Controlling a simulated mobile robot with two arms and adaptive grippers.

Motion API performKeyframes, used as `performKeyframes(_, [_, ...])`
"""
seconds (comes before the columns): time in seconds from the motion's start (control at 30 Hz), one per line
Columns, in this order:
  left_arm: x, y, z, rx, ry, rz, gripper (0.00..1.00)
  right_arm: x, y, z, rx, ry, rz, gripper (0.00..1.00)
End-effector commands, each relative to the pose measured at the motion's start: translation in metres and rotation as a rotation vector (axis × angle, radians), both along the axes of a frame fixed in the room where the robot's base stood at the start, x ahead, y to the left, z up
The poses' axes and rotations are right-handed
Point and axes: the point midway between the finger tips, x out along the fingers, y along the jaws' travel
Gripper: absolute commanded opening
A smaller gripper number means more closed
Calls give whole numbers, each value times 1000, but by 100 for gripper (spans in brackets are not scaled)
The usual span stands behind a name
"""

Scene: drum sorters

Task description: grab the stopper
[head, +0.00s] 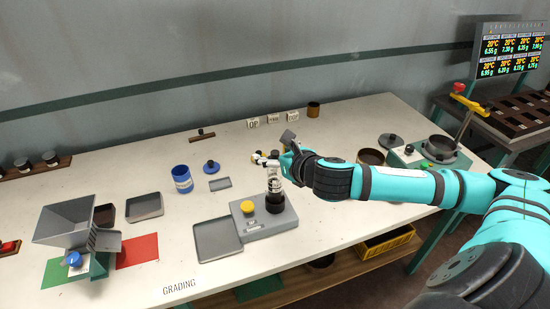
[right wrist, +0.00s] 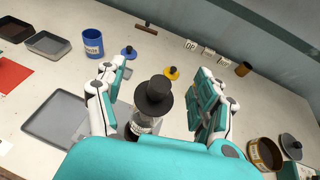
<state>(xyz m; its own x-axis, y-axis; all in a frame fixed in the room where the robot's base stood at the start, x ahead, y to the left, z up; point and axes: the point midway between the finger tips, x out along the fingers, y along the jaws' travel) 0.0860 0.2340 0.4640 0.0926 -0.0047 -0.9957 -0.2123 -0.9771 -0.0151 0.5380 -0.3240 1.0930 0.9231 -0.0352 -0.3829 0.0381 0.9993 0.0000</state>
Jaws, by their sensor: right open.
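The stopper (right wrist: 155,97) is black and shaped like a top hat, with a wide round top. In the right wrist view it sits upright above a clear glass vessel (right wrist: 137,127). In the head view the vessel (head: 273,181) stands on a grey machine (head: 262,222), and the stopper is largely hidden by my gripper. My right gripper (head: 269,159) is open. In the right wrist view its fingers stand on either side of the stopper, with a visible gap on both sides. My left gripper is not in view.
A yellow button (head: 247,207) is on the machine, with a grey tray (head: 217,255) to its left. A blue jar (head: 182,180) and blue lid (head: 211,167) stand behind. A dark round container (head: 371,157) is to the right. Open white tabletop lies around them.

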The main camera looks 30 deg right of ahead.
Motion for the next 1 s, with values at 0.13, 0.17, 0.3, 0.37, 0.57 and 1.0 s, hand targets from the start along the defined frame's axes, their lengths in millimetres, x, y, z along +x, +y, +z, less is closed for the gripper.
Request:
performKeyframes(0.13, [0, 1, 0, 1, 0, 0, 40, 0, 0, 0, 0, 0, 0, 54])
performKeyframes(0.17, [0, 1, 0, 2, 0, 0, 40, 0, 0, 0, 0, 0, 0, 50])
performKeyframes(0.3, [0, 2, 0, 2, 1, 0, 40, 0, 0, 0, 0, 0, -1, 32])
performKeyframes(0.37, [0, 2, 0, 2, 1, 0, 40, 0, 0, 0, 0, 0, -1, 24])
performKeyframes(0.57, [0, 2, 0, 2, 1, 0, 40, 0, 0, 0, 0, 0, -1, 6])
performKeyframes(1.0, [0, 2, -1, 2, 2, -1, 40, 0, -1, 6, -1, -3, -1, 5])
